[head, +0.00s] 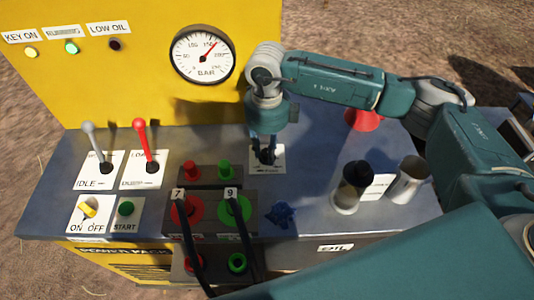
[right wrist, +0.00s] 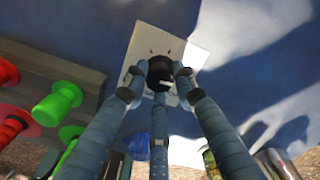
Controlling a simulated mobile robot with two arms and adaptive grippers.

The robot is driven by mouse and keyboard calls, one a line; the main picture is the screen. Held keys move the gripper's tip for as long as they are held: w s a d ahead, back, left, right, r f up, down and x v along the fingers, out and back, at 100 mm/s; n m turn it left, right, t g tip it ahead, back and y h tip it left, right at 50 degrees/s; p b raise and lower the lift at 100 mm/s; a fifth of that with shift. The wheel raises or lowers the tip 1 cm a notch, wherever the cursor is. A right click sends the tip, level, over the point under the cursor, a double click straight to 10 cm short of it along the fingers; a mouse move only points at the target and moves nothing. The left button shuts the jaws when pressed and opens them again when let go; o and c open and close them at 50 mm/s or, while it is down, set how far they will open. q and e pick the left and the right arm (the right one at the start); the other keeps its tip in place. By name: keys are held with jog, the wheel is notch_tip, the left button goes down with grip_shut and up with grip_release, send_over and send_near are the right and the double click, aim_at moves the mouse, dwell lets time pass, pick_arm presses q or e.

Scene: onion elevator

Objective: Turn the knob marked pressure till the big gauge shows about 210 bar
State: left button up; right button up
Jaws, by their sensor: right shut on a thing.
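The big gauge (head: 204,54) has a white face marked BAR and a red needle. The needle points to the upper right, near or a little past the 150 mark. The pressure knob is a small black knob (right wrist: 165,72) on a white label plate (head: 277,160); the plate's lettering is too small to read. My right gripper (head: 265,155) points down over it, its fingers shut around the knob. In the right wrist view three fingers close in on the knob and partly hide it. My left gripper is not in view.
Red and grey levers (head: 142,140) stand at the left of the panel. Red and green couplings with hoses (head: 237,210) and a blue knob (head: 281,214) are nearer the front.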

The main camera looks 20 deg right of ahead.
aim_at(267, 152)
jog(key=m+b, duration=0.2)
jog(key=m, duration=0.3)
jog(key=shift+w+r, duration=0.1)
jog(key=shift+m, duration=0.3)
dwell(0.4)
jog(key=o, duration=1.2)
jog(key=shift+c, duration=0.2)
notch_tip(267, 152, up, 12)
